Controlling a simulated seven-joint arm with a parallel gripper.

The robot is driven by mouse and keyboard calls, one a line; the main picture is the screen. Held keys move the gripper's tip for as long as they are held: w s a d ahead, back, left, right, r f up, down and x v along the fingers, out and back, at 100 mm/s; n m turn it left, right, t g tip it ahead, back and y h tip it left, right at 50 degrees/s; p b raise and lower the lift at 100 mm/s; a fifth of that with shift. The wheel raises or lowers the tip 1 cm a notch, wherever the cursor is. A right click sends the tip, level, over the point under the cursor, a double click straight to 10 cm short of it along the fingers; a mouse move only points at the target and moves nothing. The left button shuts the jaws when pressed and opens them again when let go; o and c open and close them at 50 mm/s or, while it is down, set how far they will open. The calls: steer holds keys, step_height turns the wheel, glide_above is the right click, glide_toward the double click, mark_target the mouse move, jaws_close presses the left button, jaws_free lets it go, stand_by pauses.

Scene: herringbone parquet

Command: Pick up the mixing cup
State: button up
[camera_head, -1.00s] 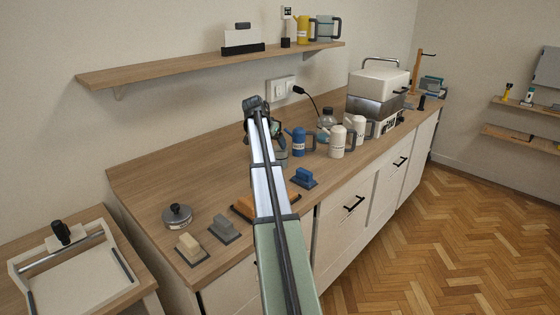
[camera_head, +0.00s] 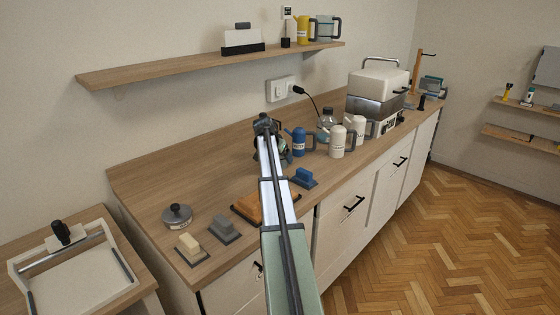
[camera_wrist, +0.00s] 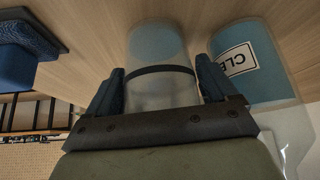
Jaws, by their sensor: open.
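The mixing cup, a clear, translucent vessel with a dark band (camera_wrist: 158,48), stands on the wooden counter in the wrist view. My gripper (camera_wrist: 160,67) is open, with one blue-padded finger on each side of the cup. I cannot tell whether either finger touches it. In the head view my gripper (camera_head: 268,140) is over the counter, left of the blue jug (camera_head: 299,142). There my arm and gripper hide most of the cup.
The blue labelled jug is close beside the right finger in the wrist view (camera_wrist: 240,62). Cream jugs (camera_head: 337,142) stand farther right. A blue block on a dark base (camera_head: 304,177) and an orange block (camera_head: 247,207) lie nearer. The counter's back left (camera_head: 180,170) is clear.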

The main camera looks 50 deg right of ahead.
steer(key=shift+f, duration=0.1)
steer(key=c, duration=0.8)
steer(key=shift+c, duration=0.2)
